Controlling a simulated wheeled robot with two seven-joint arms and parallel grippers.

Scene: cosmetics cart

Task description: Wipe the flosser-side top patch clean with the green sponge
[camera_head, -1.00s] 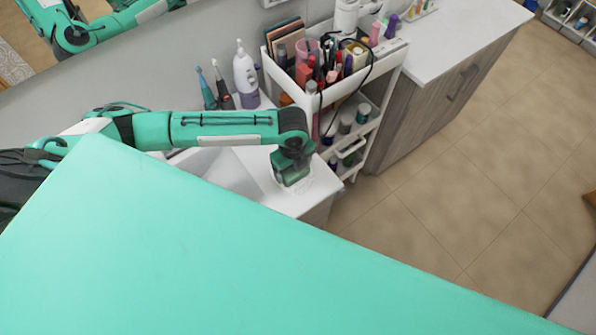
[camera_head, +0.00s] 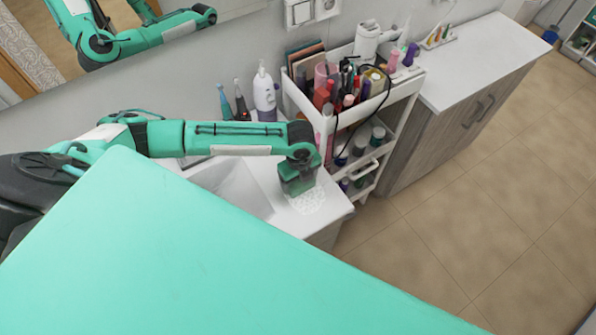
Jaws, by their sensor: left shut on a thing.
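My left gripper (camera_head: 298,172) reaches over the white sink counter (camera_head: 262,168) from the left. It points down and is shut on the green sponge (camera_head: 297,186), a dark green block low at the counter top. Whether the sponge touches the surface is hard to tell. A pale mottled patch (camera_head: 309,203) shows on the counter just in front of the sponge, near the front right corner. The sponge and gripper hide any part behind them. The white and purple flosser (camera_head: 264,96) stands upright at the back of the counter, apart from the gripper. My right gripper is not in view.
Two toothbrushes (camera_head: 242,102) stand left of the flosser. A white cart (camera_head: 399,91) full of cosmetics stands close to the right of the counter, with a black cable hanging over it. The sink basin (camera_head: 232,188) lies left of the sponge. Floor is clear at right.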

